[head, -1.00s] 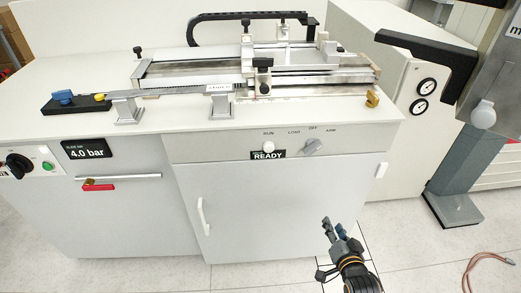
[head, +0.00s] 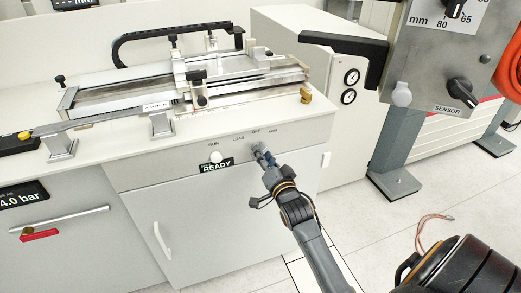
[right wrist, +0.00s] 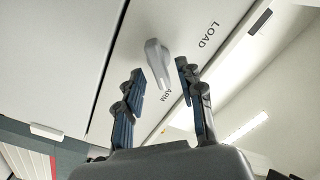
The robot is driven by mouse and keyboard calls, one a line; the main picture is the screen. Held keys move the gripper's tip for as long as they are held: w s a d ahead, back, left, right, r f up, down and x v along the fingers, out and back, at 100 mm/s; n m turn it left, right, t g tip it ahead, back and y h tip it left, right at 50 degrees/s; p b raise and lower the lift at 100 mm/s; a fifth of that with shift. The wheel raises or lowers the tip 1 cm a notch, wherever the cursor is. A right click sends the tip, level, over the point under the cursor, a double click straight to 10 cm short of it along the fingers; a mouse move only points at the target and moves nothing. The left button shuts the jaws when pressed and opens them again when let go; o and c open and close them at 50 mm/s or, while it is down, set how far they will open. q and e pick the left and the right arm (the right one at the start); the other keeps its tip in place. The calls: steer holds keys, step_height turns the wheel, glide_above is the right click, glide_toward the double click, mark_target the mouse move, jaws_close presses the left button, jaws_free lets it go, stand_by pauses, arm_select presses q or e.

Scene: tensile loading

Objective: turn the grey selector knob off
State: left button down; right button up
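The grey selector knob (head: 257,148) is on the white cabinet's front panel, below printed labels including LOAD, OFF and ARM. My right gripper (head: 264,157) is in front of it and partly hides it in the head view. In the right wrist view the knob (right wrist: 157,62) lies just beyond and between the spread fingertips of my right gripper (right wrist: 160,77), nearer the left finger. The fingers are open, with nothing held between them. The knob's long handle points towards the ARM label there; the OFF label cannot be made out. My left gripper is not in view.
A white round knob (head: 215,157) and a READY display (head: 217,166) sit left of the selector. The slide rig (head: 140,92) stands on the worktop above. A cabinet handle (head: 162,240) is lower left. A grey instrument box (head: 445,60) hangs at right.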

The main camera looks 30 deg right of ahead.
steer(key=shift+x, duration=1.45)
steer(key=shift+c, duration=0.4)
jaws_close()
